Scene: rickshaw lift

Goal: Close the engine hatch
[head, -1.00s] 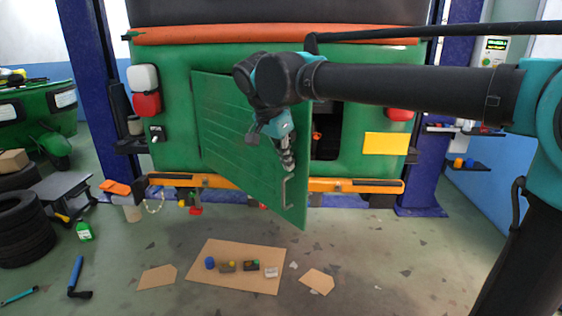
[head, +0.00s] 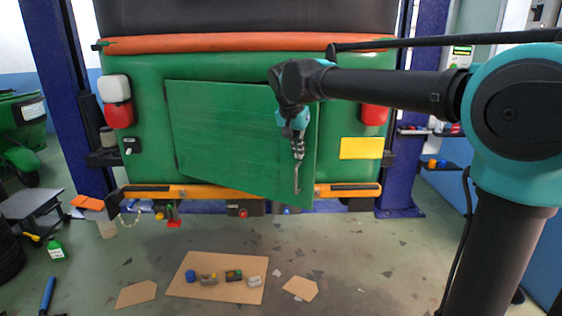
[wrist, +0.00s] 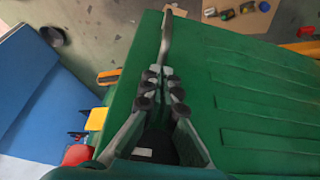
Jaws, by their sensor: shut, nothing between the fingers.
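The green engine hatch (head: 225,140) hangs by its left edge on the back of the green rickshaw (head: 340,88). It stands slightly ajar, its lower right corner jutting out over the orange bumper (head: 340,190). My gripper (head: 298,153) is at the hatch's right part, just above its thin metal handle (head: 296,180). In the wrist view my gripper (wrist: 163,74) is shut and empty, its fingertips at the hatch's outer face (wrist: 255,85) by the handle (wrist: 166,35). Whether the fingers touch the panel I cannot tell.
Blue lift posts (head: 68,90) flank the rickshaw. A cardboard sheet (head: 180,290) with small parts lies on the floor in front. A yellow plate (head: 361,148) is right of the hatch. The floor below the hatch is mostly clear.

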